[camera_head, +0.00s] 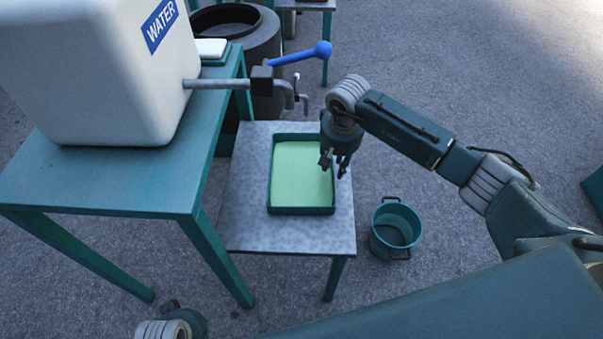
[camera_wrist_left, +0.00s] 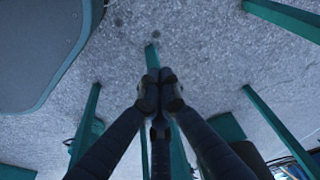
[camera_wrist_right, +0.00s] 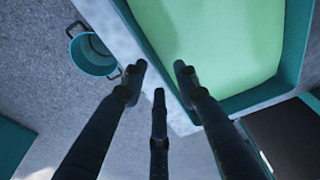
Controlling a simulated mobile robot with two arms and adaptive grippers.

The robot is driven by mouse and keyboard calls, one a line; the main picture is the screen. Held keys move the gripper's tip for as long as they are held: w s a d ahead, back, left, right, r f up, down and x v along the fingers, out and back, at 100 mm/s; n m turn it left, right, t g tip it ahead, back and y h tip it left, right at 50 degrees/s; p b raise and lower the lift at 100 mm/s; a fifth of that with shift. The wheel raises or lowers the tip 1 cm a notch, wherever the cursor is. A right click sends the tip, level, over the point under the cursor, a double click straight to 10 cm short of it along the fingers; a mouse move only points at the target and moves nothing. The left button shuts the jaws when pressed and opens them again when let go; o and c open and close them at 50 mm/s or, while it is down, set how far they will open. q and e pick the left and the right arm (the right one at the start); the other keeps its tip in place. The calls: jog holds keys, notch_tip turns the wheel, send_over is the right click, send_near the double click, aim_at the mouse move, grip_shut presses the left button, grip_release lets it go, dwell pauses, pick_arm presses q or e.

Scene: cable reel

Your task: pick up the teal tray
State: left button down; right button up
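The teal tray (camera_head: 302,210) with a light green inside lies flat on a low grey table below the tap. It also shows at the top of the right wrist view (camera_wrist_right: 259,94). My right gripper (camera_head: 334,172) hangs fingers down at the tray's right rim. In the right wrist view its fingers (camera_wrist_right: 160,75) are spread with nothing between them, near the tray's edge. I cannot tell whether they touch the rim. My left gripper (camera_wrist_left: 160,88) has its fingertips together with nothing seen in them, away from the tray; only part of that arm shows at the bottom of the head view.
A white water container (camera_head: 95,75) with a blue-handled tap (camera_head: 300,55) stands on a teal table (camera_head: 100,185), left of the low grey table (camera_head: 240,205). A teal bucket (camera_head: 395,228) stands on the floor to the right.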

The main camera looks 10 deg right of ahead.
jog(key=shift+w+f, duration=0.2)
jog(key=shift+f, duration=0.8)
pick_arm(q)
jog(key=shift+w+r, duration=0.1)
jog(key=shift+r, duration=0.45)
pick_arm(e)
grip_shut()
jog(key=shift+r, duration=0.1)
